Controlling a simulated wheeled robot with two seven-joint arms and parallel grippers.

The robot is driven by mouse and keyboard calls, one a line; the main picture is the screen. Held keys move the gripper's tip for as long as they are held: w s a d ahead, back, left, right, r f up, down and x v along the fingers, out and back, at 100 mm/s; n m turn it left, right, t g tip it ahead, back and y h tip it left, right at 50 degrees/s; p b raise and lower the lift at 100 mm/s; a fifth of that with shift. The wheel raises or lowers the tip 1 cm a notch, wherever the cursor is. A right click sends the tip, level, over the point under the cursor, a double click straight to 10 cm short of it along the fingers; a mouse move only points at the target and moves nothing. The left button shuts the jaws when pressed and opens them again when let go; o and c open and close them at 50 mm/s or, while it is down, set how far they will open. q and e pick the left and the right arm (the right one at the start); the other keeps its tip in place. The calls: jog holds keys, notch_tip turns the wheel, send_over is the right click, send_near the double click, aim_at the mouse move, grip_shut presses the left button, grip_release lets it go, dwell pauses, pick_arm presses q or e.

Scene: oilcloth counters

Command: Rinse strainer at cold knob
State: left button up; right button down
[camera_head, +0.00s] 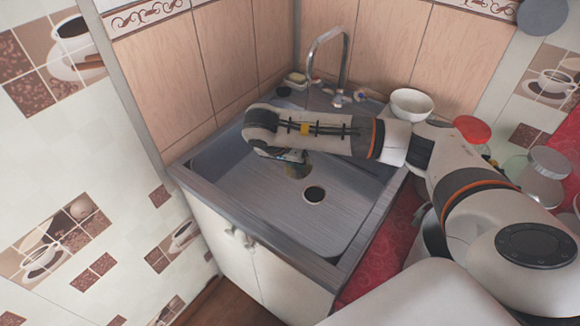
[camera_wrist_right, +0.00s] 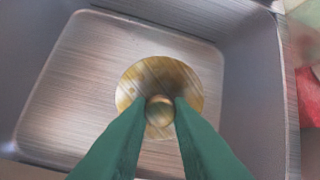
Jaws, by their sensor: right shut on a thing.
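The strainer is a round, brassy disc with a small round knob. In the right wrist view the strainer (camera_wrist_right: 187,75) lies beyond my green fingertips, its knob between them. My right gripper (camera_wrist_right: 160,108) is shut on the strainer's knob. In the head view the strainer (camera_head: 299,172) shows partly under my right wrist, over the sink basin. The steel tap (camera_head: 345,65) arches at the back of the sink. A small bluish knob (camera_head: 359,96) is beside its base; its exact form is too small to tell. My left gripper is not in view.
The basin's dark drain hole (camera_head: 314,194) is open. A white bowl (camera_head: 411,104) stands right of the tap, and a soap dish (camera_head: 296,80) left of it. Jars (camera_head: 548,163) stand on the red counter at right. The basin's front is clear.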

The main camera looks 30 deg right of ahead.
jog(key=shift+w+d+f, duration=0.2)
jog(key=shift+w+d, duration=0.05)
jog(key=shift+d, duration=0.15)
jog(key=shift+w+d+f+b, duration=0.2)
jog(key=shift+w+d+b, duration=0.35)
jog(key=shift+w+d, duration=0.05)
jog(key=shift+w+d+f+b, duration=0.15)
jog(key=shift+w+d+b, duration=0.35)
jog(key=shift+w+d, duration=0.05)
jog(key=w+d+f+b, duration=0.1)
jog(key=w+d+b, duration=0.3)
jog(key=w+d, duration=0.2)
jog(key=shift+w+d+f+b, duration=0.35)
jog(key=shift+d+b, duration=0.05)
jog(key=shift+d, duration=0.15)
jog(key=shift+d, duration=0.1)
jog(key=shift+s+d+p, duration=0.3)
jog(key=shift+s+p, duration=0.1)
jog(key=shift+s, duration=0.05)
jog(key=shift+w+a, duration=0.1)
jog(key=shift+w, duration=0.05)
